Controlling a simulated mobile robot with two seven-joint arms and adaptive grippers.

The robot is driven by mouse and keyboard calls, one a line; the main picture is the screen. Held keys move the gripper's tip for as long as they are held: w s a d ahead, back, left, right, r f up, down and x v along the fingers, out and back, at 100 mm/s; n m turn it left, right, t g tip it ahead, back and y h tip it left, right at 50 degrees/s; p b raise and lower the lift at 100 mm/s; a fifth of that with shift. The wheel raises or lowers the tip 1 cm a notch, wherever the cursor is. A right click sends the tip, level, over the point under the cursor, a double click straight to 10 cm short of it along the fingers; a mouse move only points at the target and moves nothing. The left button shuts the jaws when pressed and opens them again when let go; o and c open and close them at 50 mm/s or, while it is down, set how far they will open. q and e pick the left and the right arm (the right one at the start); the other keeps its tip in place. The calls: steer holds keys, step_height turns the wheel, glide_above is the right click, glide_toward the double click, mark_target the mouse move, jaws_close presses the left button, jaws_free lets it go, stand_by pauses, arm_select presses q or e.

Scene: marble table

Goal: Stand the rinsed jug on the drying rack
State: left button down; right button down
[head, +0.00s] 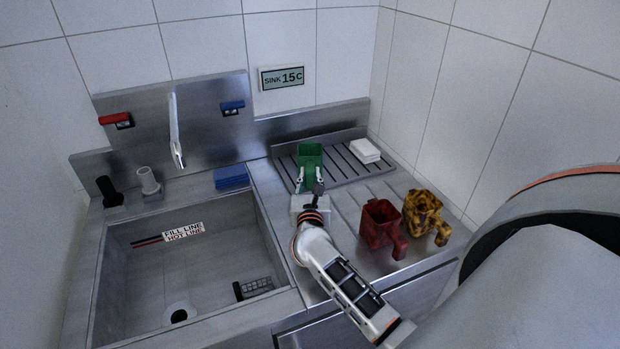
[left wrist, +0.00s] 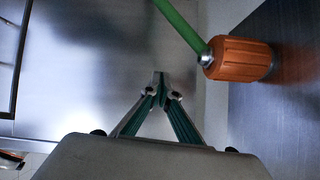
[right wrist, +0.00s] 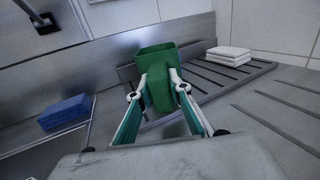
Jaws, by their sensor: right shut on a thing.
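The green jug (head: 310,155) is upright at the left part of the slotted drying rack (head: 352,175). It also shows in the right wrist view (right wrist: 158,92), between the fingers. My right gripper (head: 314,181) is shut on the jug, with one finger on each side. The jug's base is partly hidden, and I cannot tell whether it touches the rack. My left gripper (left wrist: 160,80) is outside the head view; in its wrist view its fingertips meet with nothing between them.
A white folded cloth stack (head: 364,151) lies on the rack's right end. A red jug (head: 381,224) and a mottled brown-yellow jug (head: 424,215) stand on the drainboard. The sink (head: 150,255) is left, with a blue sponge (head: 231,178) behind it. An orange hose fitting (left wrist: 238,59) is near my left gripper.

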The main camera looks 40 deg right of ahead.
steer(key=shift+f, duration=0.1)
steer(key=c, duration=1.8)
jaws_free()
steer(key=shift+c, duration=0.2)
steer(key=shift+r, duration=0.25)
steer(key=b+v, duration=0.1)
steer(key=v, duration=0.9)
steer(key=shift+s+a+f, duration=0.2)
steer(key=shift+s, duration=0.1)
steer(key=shift+s+a, duration=0.4)
steer(key=shift+s, duration=0.15)
